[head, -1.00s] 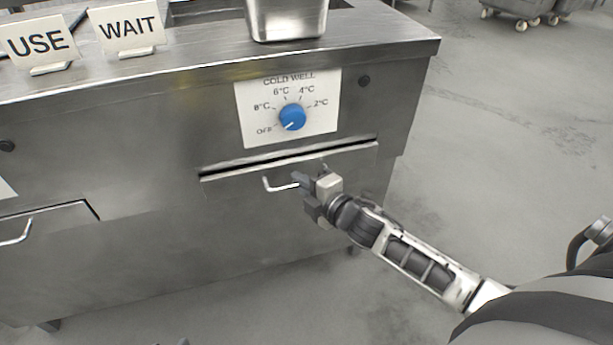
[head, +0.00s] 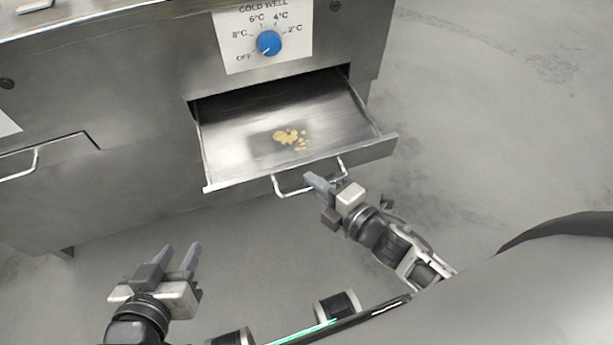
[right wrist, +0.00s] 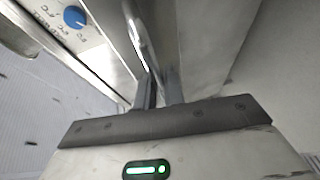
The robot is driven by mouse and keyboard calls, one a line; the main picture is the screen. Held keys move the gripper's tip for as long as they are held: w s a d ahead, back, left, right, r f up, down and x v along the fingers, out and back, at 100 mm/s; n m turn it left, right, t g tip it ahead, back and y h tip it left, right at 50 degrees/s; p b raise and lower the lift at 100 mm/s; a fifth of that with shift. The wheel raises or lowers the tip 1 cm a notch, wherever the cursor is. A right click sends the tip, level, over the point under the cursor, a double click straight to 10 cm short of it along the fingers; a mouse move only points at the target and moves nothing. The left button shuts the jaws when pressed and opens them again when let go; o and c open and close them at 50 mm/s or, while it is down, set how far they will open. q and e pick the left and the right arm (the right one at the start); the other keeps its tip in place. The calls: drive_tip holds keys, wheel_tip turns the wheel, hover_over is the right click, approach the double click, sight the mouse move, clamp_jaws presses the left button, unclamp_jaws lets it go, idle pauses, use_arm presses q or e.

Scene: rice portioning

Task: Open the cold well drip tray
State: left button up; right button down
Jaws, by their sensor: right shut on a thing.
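The cold well drip tray (head: 235,125) is pulled well out of the steel counter front, below the blue cold well knob (head: 269,43). Yellowish bits (head: 290,137) lie on its floor. Its wire handle (head: 292,192) is on the tray's front. My right gripper (head: 322,183) is shut on the handle near its right part. In the right wrist view the handle (right wrist: 137,40) runs down between the fingers (right wrist: 158,92). My left gripper (head: 181,258) is open and empty, low at the left, apart from the counter.
Another drawer with a wire handle (head: 22,167) is shut at the left of the counter front (head: 120,185). The cold well dial label (head: 235,62) is above the tray. Grey floor (head: 480,120) is clear at the right.

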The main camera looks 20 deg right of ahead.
drive_tip(key=shift+s, duration=0.35)
use_arm(q)
drive_tip(key=shift+s+a, duration=0.25)
drive_tip(key=shift+w+r, duration=0.1)
use_arm(e)
drive_tip(key=c, duration=1.8)
unclamp_jaws()
drive_tip(key=shift+w, duration=0.1)
drive_tip(key=shift+o, duration=0.2)
